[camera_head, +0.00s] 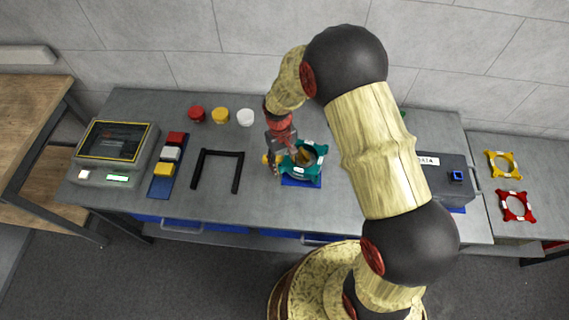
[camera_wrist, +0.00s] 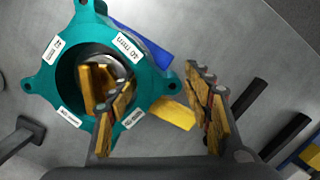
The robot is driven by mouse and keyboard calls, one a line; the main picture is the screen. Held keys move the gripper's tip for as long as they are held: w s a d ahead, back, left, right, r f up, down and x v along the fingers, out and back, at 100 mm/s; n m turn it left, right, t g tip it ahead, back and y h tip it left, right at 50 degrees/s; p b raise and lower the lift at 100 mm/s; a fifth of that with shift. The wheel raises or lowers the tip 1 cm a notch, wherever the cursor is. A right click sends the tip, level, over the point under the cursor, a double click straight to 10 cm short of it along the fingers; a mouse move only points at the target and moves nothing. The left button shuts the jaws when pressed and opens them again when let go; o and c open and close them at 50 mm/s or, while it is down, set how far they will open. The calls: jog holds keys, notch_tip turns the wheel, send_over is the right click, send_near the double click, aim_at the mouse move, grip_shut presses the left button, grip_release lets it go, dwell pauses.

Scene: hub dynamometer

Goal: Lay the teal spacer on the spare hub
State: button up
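The teal spacer (camera_head: 316,168) is a flat ring with corner lugs above a blue patch on the bench, in the middle of the head view. It fills the left of the wrist view (camera_wrist: 52,83), with white labels, one reading 40 mm. My gripper (camera_head: 285,160) is at its left side in the head view. In the wrist view my gripper (camera_wrist: 160,112) is open, one side over the ring's hole and the other outside its rim, with a gap to the rim. A grey curved surface shows through the hole. I cannot tell whether it is the spare hub.
A black U-shaped frame (camera_head: 218,153) and a blue strip with coloured blocks (camera_head: 167,168) lie left. Red (camera_head: 196,114), yellow (camera_head: 220,115) and white (camera_head: 245,117) round pieces stand behind. A dark box (camera_head: 440,185) stands right. Yellow (camera_head: 492,165) and red (camera_head: 505,207) spacers lie on the side table.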

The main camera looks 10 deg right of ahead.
jog(key=shift+o, duration=0.8)
notch_tip(320, 180, up, 12)
jog(key=w, duration=0.1)
jog(key=shift+w+a, duration=0.25)
jog(key=shift+w, duration=0.1)
jog(key=shift+f, duration=0.1)
jog(key=s+d+r+m+t+b, duration=0.1)
jog(key=s+d+r+t+b, duration=0.2)
jog(key=s+r, duration=0.5)
jog(key=s+d+r+m+t+b, duration=0.2)
jog(key=s+d+r+t+b, duration=0.2)
jog(key=s+r, duration=0.5)
jog(key=s+d+b, duration=0.1)
jog(key=s, duration=0.4)
jog(key=shift+w+r, duration=0.1)
